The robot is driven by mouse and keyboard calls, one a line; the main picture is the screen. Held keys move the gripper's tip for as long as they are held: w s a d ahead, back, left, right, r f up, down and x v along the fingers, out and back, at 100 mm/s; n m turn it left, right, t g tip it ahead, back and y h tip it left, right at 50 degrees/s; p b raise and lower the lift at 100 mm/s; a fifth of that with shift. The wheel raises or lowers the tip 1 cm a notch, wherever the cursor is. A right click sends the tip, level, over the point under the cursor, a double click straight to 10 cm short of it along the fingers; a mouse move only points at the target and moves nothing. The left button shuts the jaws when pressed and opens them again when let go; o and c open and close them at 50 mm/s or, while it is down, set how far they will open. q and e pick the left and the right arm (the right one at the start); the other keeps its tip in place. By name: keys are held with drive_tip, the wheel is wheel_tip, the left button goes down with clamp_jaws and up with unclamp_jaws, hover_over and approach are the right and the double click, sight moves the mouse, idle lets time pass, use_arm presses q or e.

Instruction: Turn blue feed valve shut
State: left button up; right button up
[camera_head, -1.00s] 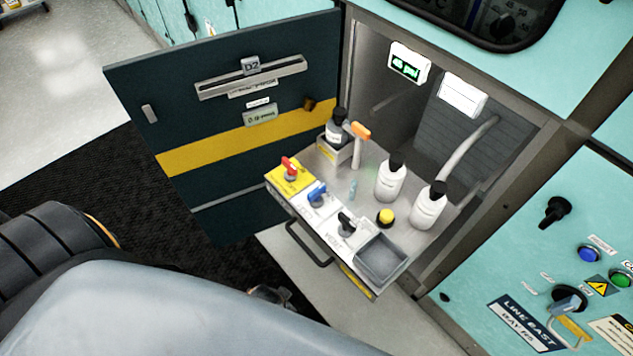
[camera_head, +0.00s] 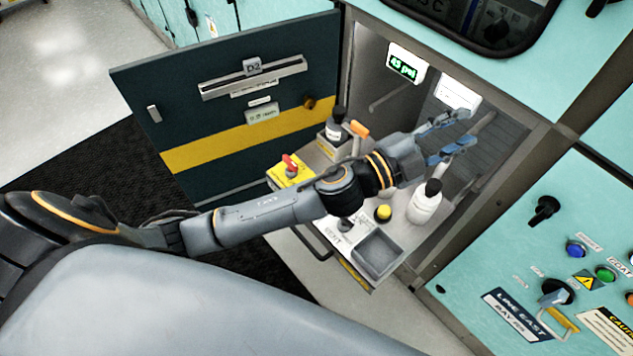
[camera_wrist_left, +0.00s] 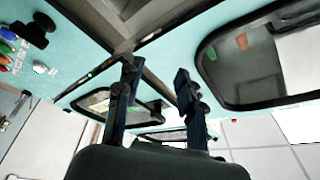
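The blue feed valve is hidden behind my left arm in the head view. The red-handled valve (camera_head: 290,164) on its yellow plate shows just left of that arm, and the black-handled valve (camera_head: 343,224) shows below it. My left gripper (camera_head: 460,133) is raised over the back right of the pulled-out tray (camera_head: 318,243), past the valves and near the cabinet opening. Its two fingers are spread with nothing between them. In the left wrist view the gripper (camera_wrist_left: 155,82) also shows open and empty, facing teal panels and windows. My right gripper is not in view.
A white bottle (camera_head: 425,203) stands close below my left gripper. A dark-capped bottle (camera_head: 336,128) and an orange-topped handle (camera_head: 359,130) stand behind the arm. A yellow button (camera_head: 383,212) and grey bin (camera_head: 377,256) are at the front.

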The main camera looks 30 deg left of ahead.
use_arm(q)
drive_tip(key=s+d+f+m+g+h, duration=0.1)
drive_tip(key=s+d+m+g+h, duration=0.55)
drive_tip(key=m+g, duration=0.8)
drive_tip(key=s+a+f+m+g+y, duration=0.2)
drive_tip(key=s+a+f+m+y, duration=0.1)
drive_tip(key=f+m+y, duration=0.4)
drive_tip(key=w+a+f+y, duration=0.2)
drive_tip(key=a+f+y, duration=0.15)
drive_tip(key=a, duration=0.55)
drive_tip(key=w+a+f+y, duration=0.2)
drive_tip(key=a+y, duration=0.3)
drive_tip(key=a, duration=0.5)
drive_tip(key=w+a+f+y, duration=0.2)
drive_tip(key=a+y, duration=0.2)
drive_tip(key=a, duration=0.5)
drive_tip(key=shift+t, duration=0.35)
drive_tip(key=f+p, duration=0.1)
drive_tip(key=f, duration=0.6)
drive_tip(key=f+p, duration=0.1)
drive_tip(key=f, duration=0.5)
drive_tip(key=shift+w+f+p, duration=0.2)
drive_tip(key=shift+f+p, duration=0.15)
drive_tip(key=shift+f, duration=0.05)
drive_tip(key=shift+c, duration=0.4)
drive_tip(key=shift+m, duration=0.25)
clamp_jaws()
